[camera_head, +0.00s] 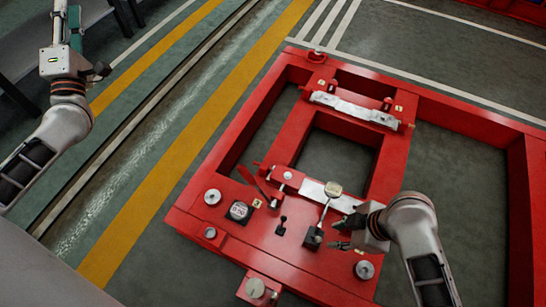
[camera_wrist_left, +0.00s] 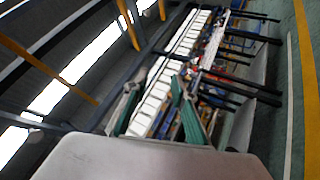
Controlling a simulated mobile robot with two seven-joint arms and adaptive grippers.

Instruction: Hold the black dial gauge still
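A black square piece with a round dial face (camera_head: 239,211) sits on the left of the red frame's near plate; it looks like the black dial gauge, but it is small. A black block (camera_head: 313,238) with a slanted rod and a pale round head (camera_head: 333,189) stands to its right. My right gripper (camera_head: 338,233) is just right of that block, its dark fingers apart and nothing visible between them. I cannot tell whether it touches the block. My left gripper is raised at the upper left, away from the frame; in the left wrist view its teal fingers (camera_wrist_left: 155,83) are spread and empty.
The red frame (camera_head: 190,196) lies on the green floor with open bays. Its plate carries a red lever (camera_head: 253,180), a small black lever (camera_head: 281,226) and round metal knobs (camera_head: 212,196). A silver bracket (camera_head: 354,109) spans the far end. Clear floor with a yellow stripe (camera_head: 160,183) lies left.

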